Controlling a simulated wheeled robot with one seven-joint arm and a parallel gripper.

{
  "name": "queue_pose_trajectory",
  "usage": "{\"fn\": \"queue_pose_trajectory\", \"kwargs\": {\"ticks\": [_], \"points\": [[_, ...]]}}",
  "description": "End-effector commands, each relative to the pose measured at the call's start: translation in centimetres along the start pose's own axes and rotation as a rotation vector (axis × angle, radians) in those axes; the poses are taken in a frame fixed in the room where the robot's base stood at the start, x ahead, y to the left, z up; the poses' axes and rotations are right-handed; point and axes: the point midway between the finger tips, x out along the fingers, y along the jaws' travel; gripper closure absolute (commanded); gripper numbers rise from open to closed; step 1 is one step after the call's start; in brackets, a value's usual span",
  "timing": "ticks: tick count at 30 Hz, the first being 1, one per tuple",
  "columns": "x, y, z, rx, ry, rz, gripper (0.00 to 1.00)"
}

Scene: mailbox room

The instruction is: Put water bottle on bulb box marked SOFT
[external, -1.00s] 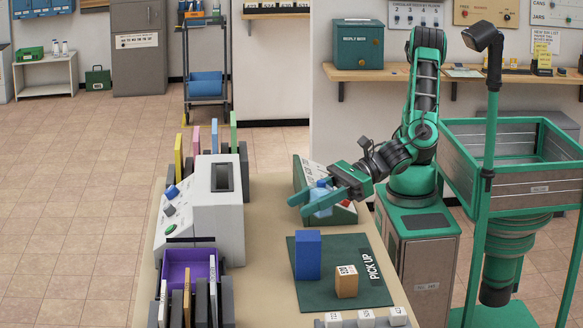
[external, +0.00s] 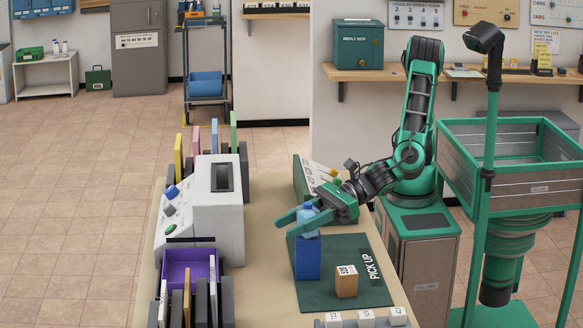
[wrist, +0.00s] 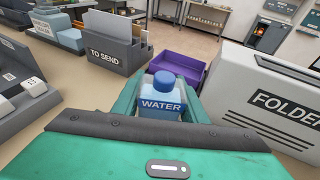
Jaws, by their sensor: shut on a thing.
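The water bottle (external: 309,214), clear with a blue cap and a blue WATER label, is upright between the fingers of my gripper (external: 287,226). The gripper is shut on it. It also shows in the wrist view (wrist: 163,94), label toward the camera. In the external view the bottle overlaps the top of a tall blue box (external: 307,260); I cannot tell whether they touch. A small tan box (external: 347,284) with a white label stands on the dark green PICK UP mat (external: 330,300), right of the blue box. Its lettering is too small to read surely.
A white machine (external: 217,205) stands left of the mat, and a purple tray (external: 187,268) sits nearer the front left. A grey-green sloped console (external: 305,178) is behind the gripper. Small grey blocks line the table's front right. The mat's right front is clear.

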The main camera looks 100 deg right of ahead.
Motion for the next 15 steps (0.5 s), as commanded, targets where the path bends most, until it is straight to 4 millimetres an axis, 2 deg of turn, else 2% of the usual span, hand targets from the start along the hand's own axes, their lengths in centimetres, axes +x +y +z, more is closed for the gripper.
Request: {"fn": "queue_pose_trajectory", "kwargs": {"ticks": [1,2,3,4,15], "points": [[0.04,-0.01,-0.16,-0.001,0.000,0.000,0.86],[0.04,-0.01,-0.16,-0.001,0.000,0.000,0.56],[0.03,-0.01,-0.14,0.000,0.000,0.000,0.47],[0.03,-0.01,-0.14,-0.001,0.000,0.000,0.43],[-0.18,0.03,0.16,0.000,0.000,0.001,0.43]]}}
